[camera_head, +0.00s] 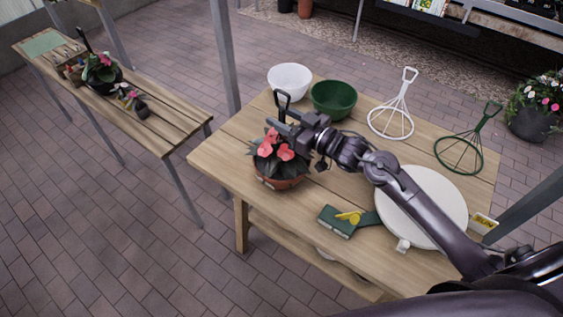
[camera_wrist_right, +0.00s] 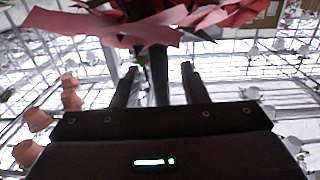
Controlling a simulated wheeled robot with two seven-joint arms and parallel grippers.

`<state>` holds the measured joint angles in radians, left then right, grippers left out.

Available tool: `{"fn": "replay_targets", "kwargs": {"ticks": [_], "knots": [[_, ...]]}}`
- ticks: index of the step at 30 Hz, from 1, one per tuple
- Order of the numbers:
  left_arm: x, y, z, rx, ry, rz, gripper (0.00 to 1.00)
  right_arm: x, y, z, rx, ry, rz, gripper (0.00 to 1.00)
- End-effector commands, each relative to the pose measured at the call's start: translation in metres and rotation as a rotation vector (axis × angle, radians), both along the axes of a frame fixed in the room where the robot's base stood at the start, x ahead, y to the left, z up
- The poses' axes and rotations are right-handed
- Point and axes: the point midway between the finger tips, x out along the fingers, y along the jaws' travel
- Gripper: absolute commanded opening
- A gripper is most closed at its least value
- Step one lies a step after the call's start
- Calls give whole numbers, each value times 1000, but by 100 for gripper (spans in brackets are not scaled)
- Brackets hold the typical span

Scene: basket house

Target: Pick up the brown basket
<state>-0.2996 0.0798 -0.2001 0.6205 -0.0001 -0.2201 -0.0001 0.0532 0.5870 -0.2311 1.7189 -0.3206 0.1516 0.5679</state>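The brown basket (camera_head: 281,183) is a round brown pot with red flowers, dark leaves and an upright black handle. It stands on the wooden table, left of the middle in the head view. My right gripper (camera_head: 277,118) is level with the handle, above the flowers. In the right wrist view its two fingers (camera_wrist_right: 160,84) are apart, with the dark handle between them and a gap on each side. Red petals (camera_wrist_right: 140,28) hang across the top of that view. The handle's lower part is hidden by flowers and gripper. My left gripper is not in view.
Behind the basket are a white bowl (camera_head: 289,80) and a green bowl (camera_head: 334,98). Another wooden table (camera_head: 165,128) stands left.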

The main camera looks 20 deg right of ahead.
Motion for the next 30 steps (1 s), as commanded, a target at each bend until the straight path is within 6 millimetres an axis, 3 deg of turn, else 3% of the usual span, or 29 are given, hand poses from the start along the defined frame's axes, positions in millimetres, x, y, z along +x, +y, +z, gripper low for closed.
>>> {"fn": "replay_targets", "kwargs": {"ticks": [8,18,30], "knots": [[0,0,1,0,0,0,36,4,3,-1,-1,0,1,40],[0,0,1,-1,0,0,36,3,3,-1,-1,-1,1,0],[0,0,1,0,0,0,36,3,3,0,-1,-1,1,0]]}}
